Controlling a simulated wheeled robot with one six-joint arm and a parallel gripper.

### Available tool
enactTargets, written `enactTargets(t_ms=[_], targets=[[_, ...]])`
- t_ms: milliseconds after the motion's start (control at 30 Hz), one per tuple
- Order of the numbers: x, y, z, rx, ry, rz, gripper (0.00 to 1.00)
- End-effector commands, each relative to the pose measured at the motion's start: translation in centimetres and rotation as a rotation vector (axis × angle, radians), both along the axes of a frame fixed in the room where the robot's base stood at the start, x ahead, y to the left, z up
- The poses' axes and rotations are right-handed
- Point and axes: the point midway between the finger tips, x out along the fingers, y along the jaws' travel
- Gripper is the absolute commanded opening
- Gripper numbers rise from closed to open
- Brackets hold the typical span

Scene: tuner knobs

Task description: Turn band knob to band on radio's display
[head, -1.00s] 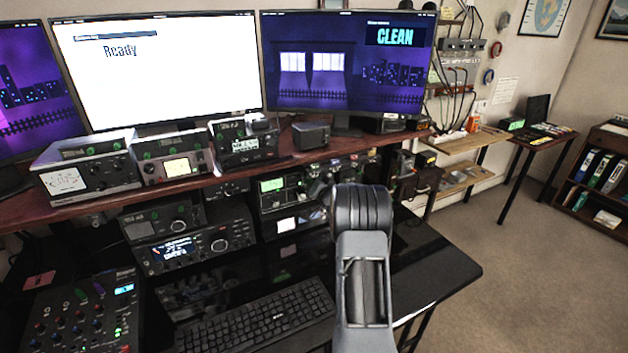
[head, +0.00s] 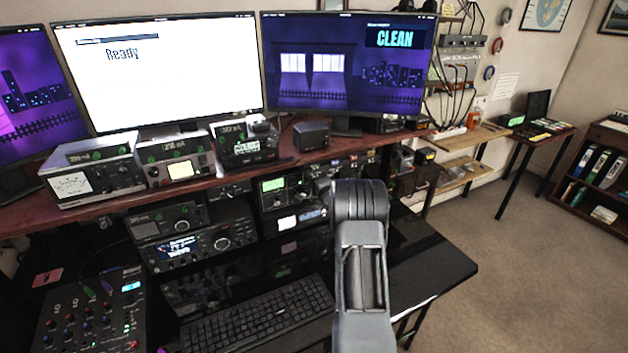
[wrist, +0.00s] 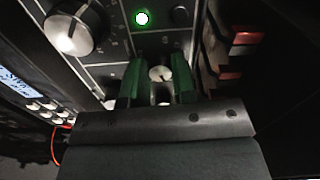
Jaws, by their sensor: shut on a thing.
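In the wrist view, my gripper (wrist: 158,85) has its two green fingers on either side of a small silver-topped knob (wrist: 160,73) on a dark radio panel. The gripper is shut on this knob, and its pointer angle is hard to read. A large silver-faced knob (wrist: 72,26) with a mark sits to the upper left. A lit blue-white display (wrist: 17,84) is cut off at the left edge, its text not readable. In the head view my arm hides the gripper and the held knob.
A green lamp (wrist: 142,18) glows above the fingers. Red-fronted parts (wrist: 235,36) stand close on the right. In the head view, radios line the wooden shelf (head: 110,196), with more units below. A keyboard (head: 260,315) lies on the black desk, left of my arm.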

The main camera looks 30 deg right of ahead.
Motion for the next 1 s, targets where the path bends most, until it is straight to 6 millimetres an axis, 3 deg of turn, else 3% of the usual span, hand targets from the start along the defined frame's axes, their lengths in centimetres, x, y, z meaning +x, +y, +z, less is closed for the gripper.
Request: enactTargets(t_ms=[300,833,867,1000], targets=[[-0.02,-0.02,-0.03,0.098,-0.011,0.000,0.02],[-0.02,-0.02,-0.08,0.117,-0.014,-0.001,0.02],[-0.02,-0.02,-0.08,0.116,-0.014,-0.001,0.27],[-0.02,0.00,-0.06,0.116,-0.015,0.000,0.41]])
